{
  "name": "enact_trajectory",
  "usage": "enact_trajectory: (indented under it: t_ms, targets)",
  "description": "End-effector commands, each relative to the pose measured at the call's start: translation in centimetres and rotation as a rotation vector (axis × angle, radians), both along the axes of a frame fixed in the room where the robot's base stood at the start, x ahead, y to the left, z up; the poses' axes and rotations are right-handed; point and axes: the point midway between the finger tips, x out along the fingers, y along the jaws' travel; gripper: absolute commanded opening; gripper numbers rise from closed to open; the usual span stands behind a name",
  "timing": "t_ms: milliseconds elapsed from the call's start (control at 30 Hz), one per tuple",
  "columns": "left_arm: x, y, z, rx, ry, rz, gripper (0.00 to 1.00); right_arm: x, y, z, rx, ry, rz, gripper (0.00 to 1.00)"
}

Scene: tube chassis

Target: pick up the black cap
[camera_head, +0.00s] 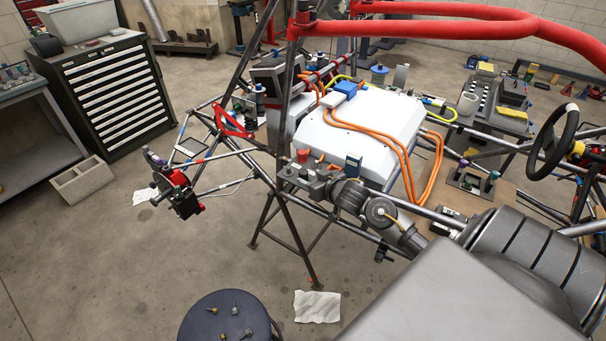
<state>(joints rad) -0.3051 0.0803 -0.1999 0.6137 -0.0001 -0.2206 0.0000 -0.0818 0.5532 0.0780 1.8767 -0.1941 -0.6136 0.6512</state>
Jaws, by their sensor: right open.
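I cannot single out the black cap with certainty; several small dark parts show and are too small to tell apart. My right gripper (290,173) is at the end of the grey arm that comes in from the lower right. It is open, beside the chassis tubes and just below a small red cup-shaped part (303,155). Whether it touches the tubes I cannot tell. My left gripper is not in view.
A tube chassis with a red top bar (440,12) surrounds a white box (350,132) with orange cables. A dark round stool (215,318) holds several small parts. A black drawer cabinet (108,95) stands at the left. Floor at the lower left is clear.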

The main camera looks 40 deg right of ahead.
Motion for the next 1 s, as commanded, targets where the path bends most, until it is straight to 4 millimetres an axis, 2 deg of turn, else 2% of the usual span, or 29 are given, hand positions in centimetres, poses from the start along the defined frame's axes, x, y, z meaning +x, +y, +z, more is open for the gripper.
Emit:
enact_trajectory:
  t_ms: [167, 300, 467, 767, 1000]
  targets:
    - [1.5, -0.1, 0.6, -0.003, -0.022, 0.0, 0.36, 0.8, -0.2, -0.2, 0.002, 0.002, -0.004, 0.53]
    - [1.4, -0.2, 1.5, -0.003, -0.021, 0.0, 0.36, 2.7, -0.3, -0.8, 0.002, 0.001, -0.004, 0.53]
    - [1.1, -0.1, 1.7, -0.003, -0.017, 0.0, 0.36, 4.3, -0.5, -1.8, 0.001, 0.001, -0.004, 0.53]
    - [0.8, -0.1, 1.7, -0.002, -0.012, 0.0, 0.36, 4.6, -0.5, -2.1, 0.0, 0.001, -0.003, 0.53]
    - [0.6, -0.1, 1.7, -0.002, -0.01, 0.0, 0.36, 4.6, -0.5, -2.0, 0.0, 0.001, -0.003, 0.23]
